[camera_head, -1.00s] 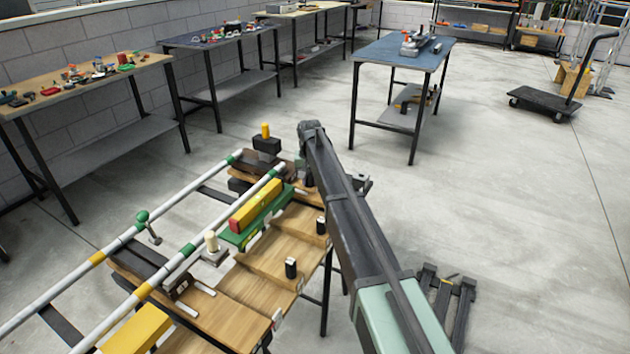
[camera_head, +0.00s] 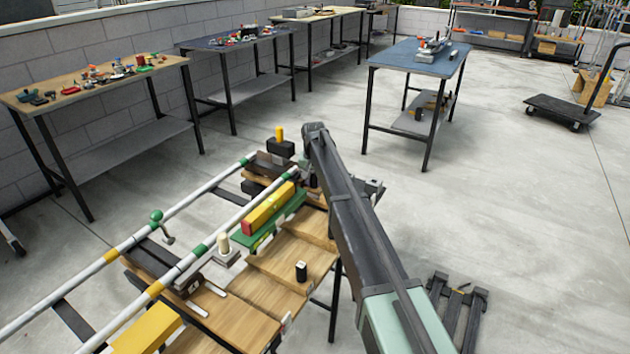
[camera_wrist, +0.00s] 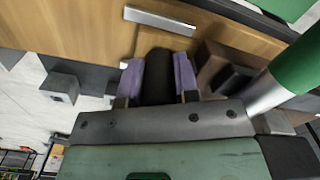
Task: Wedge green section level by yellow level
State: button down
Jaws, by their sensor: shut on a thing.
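The yellow level (camera_head: 268,208), with a red end, lies along a green block (camera_head: 282,219) beside the near rail. The near white rail (camera_head: 228,230) has green sections (camera_head: 201,250) and yellow bands. The far rail (camera_head: 190,200) runs parallel. In the wrist view my gripper (camera_wrist: 158,76) has two purple fingers shut on a black piece (camera_wrist: 158,72), over or close to wooden boards (camera_wrist: 90,25); contact with the boards is unclear. A green rail section (camera_wrist: 297,68) is at the right there. In the head view my arm hides the fingers.
A yellow block (camera_head: 147,328) lies at the near left. A yellow-topped black post (camera_head: 280,145) stands at the far rail end.

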jog(key=c, duration=0.8)
grip_release()
jog(key=shift+w+a, duration=0.1)
jog(key=shift+w, duration=0.05)
jog(key=shift+c, duration=0.3)
jog(key=shift+a, duration=0.2)
jog(key=shift+c, duration=0.6)
